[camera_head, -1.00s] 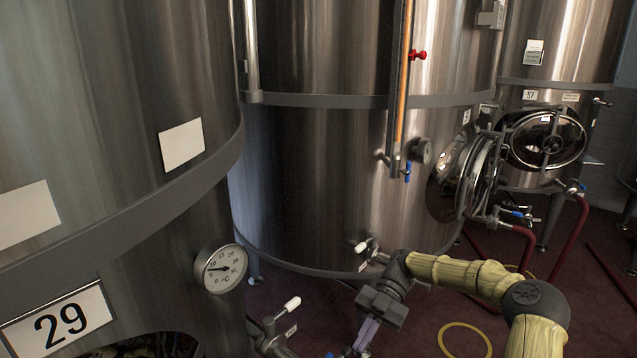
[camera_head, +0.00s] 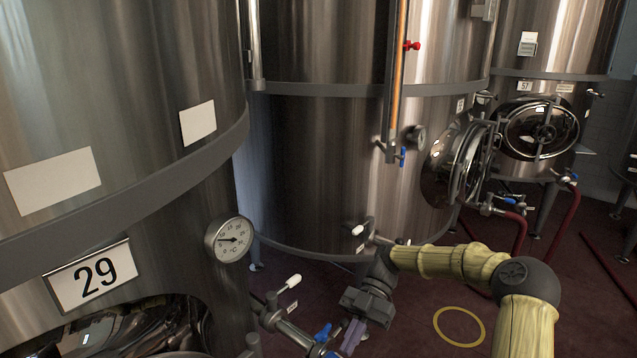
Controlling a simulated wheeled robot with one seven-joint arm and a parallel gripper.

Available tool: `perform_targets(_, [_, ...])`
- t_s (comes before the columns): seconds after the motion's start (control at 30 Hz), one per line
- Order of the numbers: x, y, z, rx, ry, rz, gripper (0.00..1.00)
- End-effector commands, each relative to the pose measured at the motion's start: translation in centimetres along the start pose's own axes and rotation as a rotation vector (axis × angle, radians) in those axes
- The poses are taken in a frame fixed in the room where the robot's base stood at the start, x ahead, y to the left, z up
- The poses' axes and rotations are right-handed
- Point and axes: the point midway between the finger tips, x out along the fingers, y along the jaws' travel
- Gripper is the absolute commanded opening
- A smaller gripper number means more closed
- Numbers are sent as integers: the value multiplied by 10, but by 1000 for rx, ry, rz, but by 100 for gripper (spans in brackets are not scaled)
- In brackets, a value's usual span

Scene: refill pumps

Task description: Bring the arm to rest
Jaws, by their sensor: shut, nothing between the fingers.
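My arm, with yellow sleeves and dark joints, reaches in from the lower right of the head view. Its elbow joint (camera_head: 526,281) is bent, and the forearm (camera_head: 445,261) runs left to a dark wrist. My gripper (camera_head: 350,343) points down near the bottom edge. Its purple-grey fingers are shut with nothing seen between them, and the tips are hard to make out. It is just right of a metal valve with a blue handle (camera_head: 323,333), with no clear contact visible.
Tank 29 (camera_head: 150,215) fills the left, with a dial thermometer (camera_head: 228,240). A white-handled valve (camera_head: 293,281) sticks out near it. A large tank (camera_head: 320,170) stands behind my wrist. Red hoses (camera_head: 520,235) and a yellow ring (camera_head: 459,326) are on the right; dark red floor lies around the ring.

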Motion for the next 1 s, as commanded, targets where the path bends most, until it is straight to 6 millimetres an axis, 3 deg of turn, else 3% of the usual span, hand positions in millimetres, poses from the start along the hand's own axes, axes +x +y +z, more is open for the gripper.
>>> perform_targets(0.27, [27, 0, 1, 322, -160, 0, 0])
perform_targets(0.47, [48, -13, 6, 713, -360, 91, 0])
perform_targets(0.73, [56, -50, 9, 1257, -587, 433, 0])
perform_targets(1.0, [47, -95, -2, 1677, -595, 950, 0])
